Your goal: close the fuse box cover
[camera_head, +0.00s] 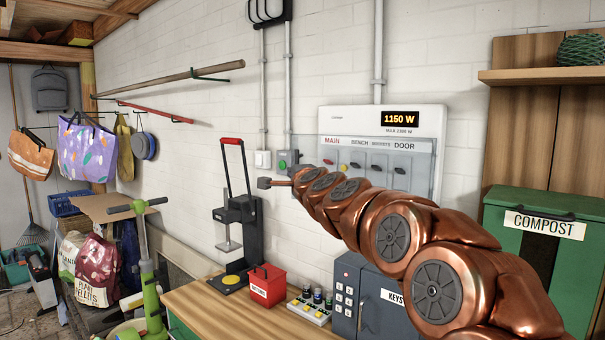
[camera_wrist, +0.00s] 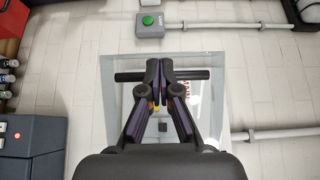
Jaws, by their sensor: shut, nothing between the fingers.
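The fuse box (camera_head: 430,118) is a pale box on the wall at the right of the head view, with a lit display. A clear cover appears to lie across its row of switches; I cannot tell whether it sits fully flush. In the wrist view the clear cover (camera_wrist: 108,110) is behind my gripper (camera_wrist: 160,66), with a dark bar (camera_wrist: 195,74) across it. My gripper is shut and empty, its fingertips together over the middle of the bar. I cannot tell whether they touch it. In the head view my copper arm hides the lower part of the box and most of the gripper.
A grey switch box with a green button (camera_wrist: 147,20) is on the wall beside the fuse box. Below are a key cabinet (camera_head: 375,302), a red battery box (camera_head: 267,284) and a black press (camera_head: 240,215) on the wooden bench. A green compost bin (camera_head: 540,255) stands at right.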

